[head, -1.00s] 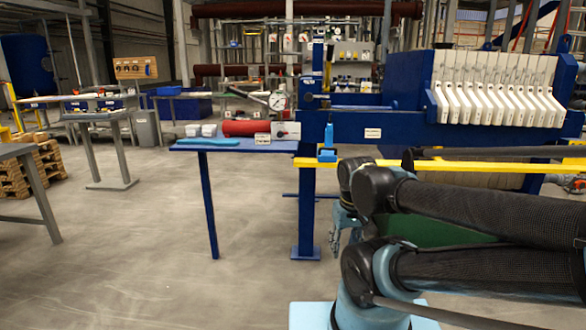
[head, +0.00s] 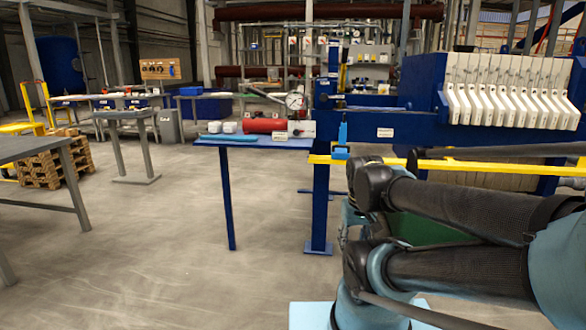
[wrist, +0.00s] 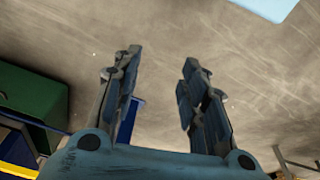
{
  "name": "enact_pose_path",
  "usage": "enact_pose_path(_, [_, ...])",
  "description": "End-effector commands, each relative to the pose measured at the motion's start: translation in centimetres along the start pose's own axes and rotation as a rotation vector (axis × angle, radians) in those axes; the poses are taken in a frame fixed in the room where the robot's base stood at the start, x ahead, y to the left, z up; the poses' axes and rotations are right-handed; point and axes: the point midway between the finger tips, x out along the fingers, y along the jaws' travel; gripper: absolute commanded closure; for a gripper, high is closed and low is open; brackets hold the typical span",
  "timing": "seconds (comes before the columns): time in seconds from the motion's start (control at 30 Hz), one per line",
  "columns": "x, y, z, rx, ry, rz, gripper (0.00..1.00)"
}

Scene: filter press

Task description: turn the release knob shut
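The hand pump with a red cylinder (head: 264,126) lies on a small blue bench (head: 255,142) in the middle of the head view. A round white pressure gauge (head: 295,101) stands above its right end. The release knob is too small to make out. My gripper (wrist: 163,68) is open and empty in the wrist view, with bare concrete floor between and beyond its fingers. In the head view my folded arm hides most of it, low and right of the bench. It is well apart from the pump.
The blue filter press (head: 420,125) with white plates (head: 510,90) stands at right, behind a yellow rail (head: 450,166). A grey table (head: 45,148) and wooden pallets (head: 55,160) are at left. The floor before the bench is clear. A green box (wrist: 35,105) shows in the wrist view.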

Motion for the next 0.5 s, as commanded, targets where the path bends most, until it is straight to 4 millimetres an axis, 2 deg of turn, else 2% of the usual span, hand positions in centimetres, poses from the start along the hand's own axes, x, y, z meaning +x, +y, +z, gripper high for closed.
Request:
enact_pose_path(0.1, [-0.3, 1.1, 0.1, 0.022, 0.004, -0.001, 0.61])
enact_pose_path(0.5, [-1.0, 2.3, 0.3, 0.013, 0.013, -0.009, 0.61])
